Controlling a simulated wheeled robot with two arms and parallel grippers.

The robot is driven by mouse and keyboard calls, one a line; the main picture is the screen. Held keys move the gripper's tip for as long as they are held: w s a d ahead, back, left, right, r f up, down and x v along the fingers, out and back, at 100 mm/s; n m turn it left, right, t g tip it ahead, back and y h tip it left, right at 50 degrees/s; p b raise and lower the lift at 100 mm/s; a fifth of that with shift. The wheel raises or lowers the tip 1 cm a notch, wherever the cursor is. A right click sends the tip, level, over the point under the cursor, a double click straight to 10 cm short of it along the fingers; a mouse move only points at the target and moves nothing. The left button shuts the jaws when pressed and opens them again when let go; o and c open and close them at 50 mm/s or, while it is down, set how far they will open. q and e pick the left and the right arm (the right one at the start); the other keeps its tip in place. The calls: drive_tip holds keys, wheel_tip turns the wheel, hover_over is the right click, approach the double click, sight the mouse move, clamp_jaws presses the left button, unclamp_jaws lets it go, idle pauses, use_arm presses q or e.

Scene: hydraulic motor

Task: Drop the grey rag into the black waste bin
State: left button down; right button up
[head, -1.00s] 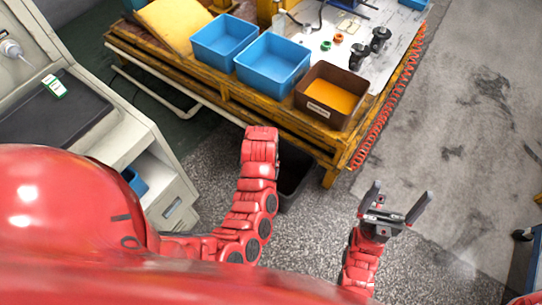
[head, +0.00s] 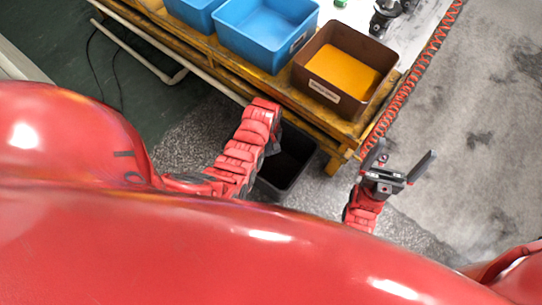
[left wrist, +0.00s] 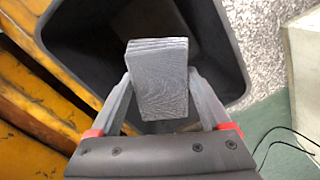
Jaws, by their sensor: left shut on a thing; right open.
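The grey rag (left wrist: 160,72), a folded block, is held between the fingers of my left gripper (left wrist: 160,92) in the left wrist view. Behind it is the open mouth of the black waste bin (left wrist: 222,60), so the rag is over the opening as seen from the wrist. In the head view the bin (head: 290,152) stands on the floor beside the workbench, partly covered by my left arm. My right gripper (head: 401,167) is open and empty, right of the bin.
The yellow workbench (head: 222,62) is just beyond the bin. It carries blue crates (head: 268,35) and a brown box (head: 343,65) with an orange inside. A red coiled hose (head: 415,75) runs down its right side. The floor at right is clear.

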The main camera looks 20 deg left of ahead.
use_arm(q)
wheel_tip(320, 180, down, 6)
drive_tip(key=b, duration=0.4)
unclamp_jaws()
drive_tip(key=shift+r, duration=0.15)
